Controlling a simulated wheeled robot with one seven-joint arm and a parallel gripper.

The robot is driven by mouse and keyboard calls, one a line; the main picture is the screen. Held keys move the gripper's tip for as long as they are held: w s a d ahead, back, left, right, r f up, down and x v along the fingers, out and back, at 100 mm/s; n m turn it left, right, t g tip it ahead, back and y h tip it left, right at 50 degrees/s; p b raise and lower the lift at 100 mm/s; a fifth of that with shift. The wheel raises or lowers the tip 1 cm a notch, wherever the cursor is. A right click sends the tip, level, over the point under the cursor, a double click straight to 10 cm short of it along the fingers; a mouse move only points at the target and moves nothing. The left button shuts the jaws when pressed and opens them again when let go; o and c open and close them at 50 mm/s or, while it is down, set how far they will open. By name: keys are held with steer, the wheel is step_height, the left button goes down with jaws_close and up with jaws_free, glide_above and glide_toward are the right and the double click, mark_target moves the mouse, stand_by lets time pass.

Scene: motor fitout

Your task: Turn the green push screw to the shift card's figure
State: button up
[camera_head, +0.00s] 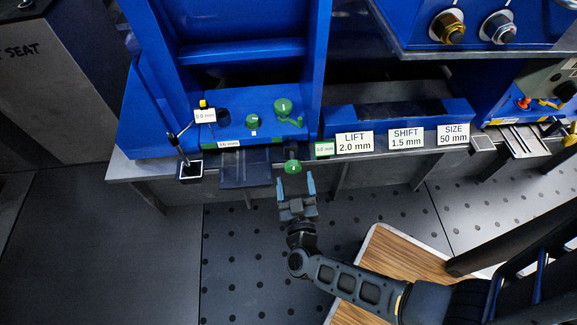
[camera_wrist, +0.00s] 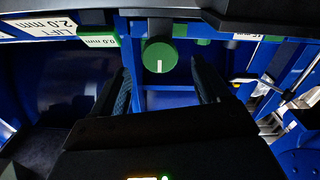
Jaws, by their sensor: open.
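A round green knob (camera_head: 292,167), which appears to be the push screw, sticks out of the front edge of the blue machine bed. The wrist view shows its face (camera_wrist: 160,55) with a white mark line. A green readout (camera_head: 324,149) beside it reads 0.0 mm, also in the wrist view (camera_wrist: 100,39). The SHIFT card (camera_head: 406,138) reads 1.5 mm. My gripper (camera_head: 296,184) is open and empty, just in front of the knob. In the wrist view the knob lies between the two fingers (camera_wrist: 163,80), farther off, apart from them.
LIFT (camera_head: 354,142) and SIZE (camera_head: 453,134) cards read 2.0 mm and 50 mm. More green knobs (camera_head: 253,121) (camera_head: 284,106) stand on the blue bed. A dial stand (camera_head: 188,150) is at left. A wooden board (camera_head: 400,262) lies under my arm; perforated floor is clear at left.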

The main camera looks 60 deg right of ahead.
mark_target(293, 169)
steer(key=shift+b+x, duration=0.6)
steer(key=shift+x, duration=2.55)
steer(key=c, duration=1)
